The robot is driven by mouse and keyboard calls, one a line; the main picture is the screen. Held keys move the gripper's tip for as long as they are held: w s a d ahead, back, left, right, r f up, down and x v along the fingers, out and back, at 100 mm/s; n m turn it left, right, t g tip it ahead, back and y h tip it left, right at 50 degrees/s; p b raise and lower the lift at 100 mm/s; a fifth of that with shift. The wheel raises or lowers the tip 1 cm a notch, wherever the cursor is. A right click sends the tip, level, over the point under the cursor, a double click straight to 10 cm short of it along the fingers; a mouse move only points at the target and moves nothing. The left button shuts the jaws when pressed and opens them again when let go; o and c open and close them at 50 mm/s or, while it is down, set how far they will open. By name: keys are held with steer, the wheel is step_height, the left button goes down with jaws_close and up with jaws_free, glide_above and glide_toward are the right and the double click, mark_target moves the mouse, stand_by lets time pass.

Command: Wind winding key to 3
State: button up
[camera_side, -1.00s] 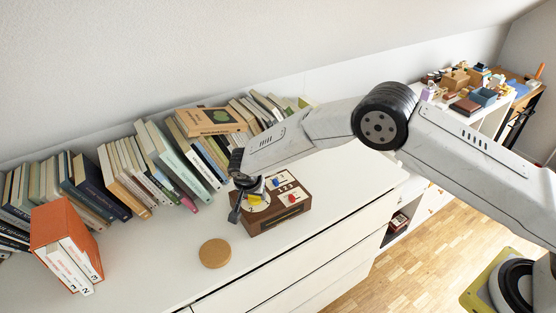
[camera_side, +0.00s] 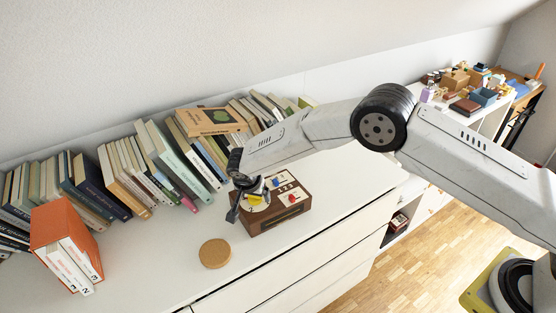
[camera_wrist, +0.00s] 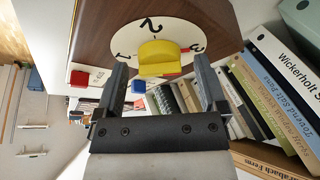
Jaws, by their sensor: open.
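The winding key (camera_wrist: 158,60) is a yellow block on a round white dial (camera_wrist: 122,35) marked 1, 2 and 3. A bit of red shows beside the key, towards the 3; I cannot tell its exact reading. The dial is on a brown wooden box (camera_side: 270,223) on the white dresser, and the key also shows in the side view (camera_side: 253,199). My gripper (camera_wrist: 160,64) is open, with its fingers on either side of the key and gaps between. In the side view my gripper (camera_side: 240,202) partly hides the dial.
The box also carries a red knob (camera_side: 292,199) and a blue knob (camera_side: 276,183). A round cork disc (camera_side: 215,253) lies in front. A row of books (camera_side: 180,160) stands behind, and an orange book case (camera_side: 64,238) stands at left. The dresser top between is clear.

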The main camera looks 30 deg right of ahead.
mark_target(255, 209)
steer(key=shift+r, duration=0.1)
steer(key=v, duration=0.7)
steer(key=shift+s+r, duration=0.15)
steer(key=shift+r, duration=0.1)
steer(key=shift+a, duration=0.1)
steer(key=s+d+r+n+y, duration=0.2)
steer(key=s+d+r+n, duration=0.4)
steer(key=s+d, duration=0.6)
steer(key=s+d+r+n, duration=0.1)
steer(key=s+d, duration=0.3)
steer(key=s, duration=0.3)
steer(key=s+d+r+n+y, duration=0.1)
steer(key=s+d, duration=0.3)
steer(key=s, duration=0.4)
steer(key=shift+d+r+n, duration=0.35)
steer(key=shift+n, duration=0.45)
